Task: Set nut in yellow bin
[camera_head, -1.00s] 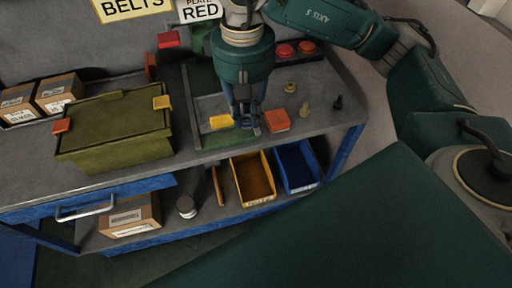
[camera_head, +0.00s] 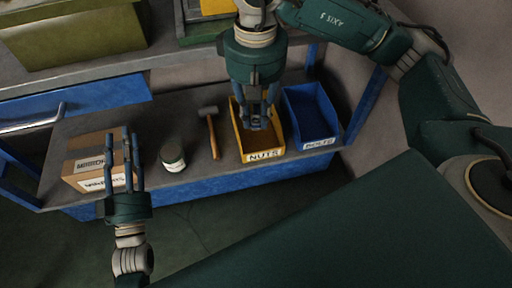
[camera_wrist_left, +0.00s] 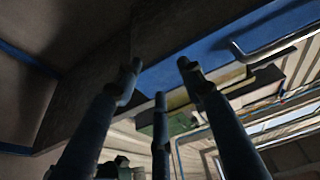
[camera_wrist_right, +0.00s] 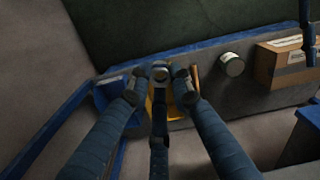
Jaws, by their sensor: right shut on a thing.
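The yellow bin (camera_head: 264,156), labelled NUTS, stands on the lower shelf, left of the blue bin. My right gripper (camera_head: 257,122) points down at the yellow bin's opening. In the right wrist view its fingers (camera_wrist_right: 160,80) are closed around a small metallic nut (camera_wrist_right: 160,73), with the yellow bin (camera_wrist_right: 176,106) behind. The nut is hard to make out in the head view, and I cannot tell its exact height over the bin floor. My left gripper (camera_head: 119,145) is open and empty, its fingers in front of the cardboard box.
A blue bin (camera_head: 311,113) stands close on the right. A hammer (camera_head: 213,136), a round tin (camera_head: 172,157) and a cardboard box (camera_head: 86,160) sit left along the shelf. The upper bench holds an olive crate (camera_head: 75,36). The floor in front is clear.

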